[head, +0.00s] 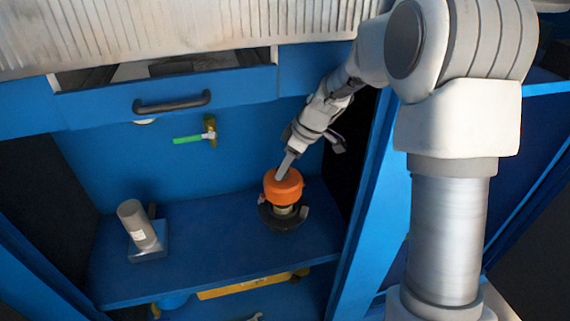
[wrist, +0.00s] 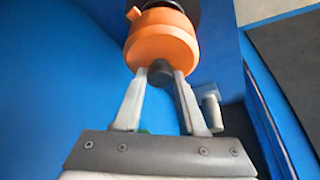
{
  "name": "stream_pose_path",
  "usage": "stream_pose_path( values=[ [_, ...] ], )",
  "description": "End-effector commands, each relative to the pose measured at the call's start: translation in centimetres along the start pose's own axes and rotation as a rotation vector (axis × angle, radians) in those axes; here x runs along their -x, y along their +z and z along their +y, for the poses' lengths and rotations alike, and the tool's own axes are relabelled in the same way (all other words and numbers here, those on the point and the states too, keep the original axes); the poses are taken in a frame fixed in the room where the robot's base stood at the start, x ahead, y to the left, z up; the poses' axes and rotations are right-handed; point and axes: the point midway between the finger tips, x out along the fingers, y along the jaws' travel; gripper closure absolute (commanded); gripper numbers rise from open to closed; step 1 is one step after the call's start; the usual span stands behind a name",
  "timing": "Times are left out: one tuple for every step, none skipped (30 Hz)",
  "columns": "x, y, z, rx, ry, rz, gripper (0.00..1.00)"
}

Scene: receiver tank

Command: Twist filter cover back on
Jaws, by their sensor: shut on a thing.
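The orange filter cover (head: 283,186) sits at the top of a dark filter base (head: 284,216) on the blue shelf in the head view. The cover also shows in the wrist view (wrist: 162,40), with a dark knob at its near end. My gripper (head: 285,172) reaches down to the cover from above. In the wrist view my gripper (wrist: 159,73) has its two fingers on either side of the dark knob, shut on the cover. Whether the cover is seated on the base is hidden by the cover itself.
A grey cylinder (head: 138,225) on a small block stands at the left of the blue shelf (head: 205,258). A green-handled valve (head: 196,138) is on the back wall. A drawer with a dark handle (head: 172,103) is above. The middle of the shelf is clear.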

Motion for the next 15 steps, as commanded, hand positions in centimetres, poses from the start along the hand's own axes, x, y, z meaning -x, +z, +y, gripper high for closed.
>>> stream_pose_path(
  values=[
    [-0.6,0.2,0.0,0.000,0.000,0.000,1.00],
    [-0.8,0.3,0.0,0.000,0.000,0.000,1.00],
    [-1.1,0.5,0.0,0.000,0.000,0.000,1.00],
    [-1.4,0.6,0.0,0.000,0.000,0.000,1.00],
    [-1.6,0.7,0.0,0.000,0.001,0.000,1.00],
    [-2.0,0.8,0.0,0.000,0.001,0.000,1.00],
    [-2.2,0.9,0.0,-0.001,0.001,0.000,1.00],
    [-2.4,1.0,0.0,-0.001,0.001,0.000,1.00],
    [-2.7,1.1,0.0,-0.001,0.001,0.000,1.00],
    [-3.0,1.2,0.0,-0.001,0.001,0.000,1.00],
    [-3.2,1.3,0.0,-0.001,0.001,0.000,1.00],
    [-3.5,1.5,0.1,-0.001,0.001,0.000,1.00],
    [-3.7,1.6,0.1,-0.001,0.001,0.000,1.00],
    [-3.9,1.6,0.1,-0.001,0.001,0.000,1.00],
    [-4.2,1.8,0.0,-0.001,0.001,0.000,1.00]
  ],
)
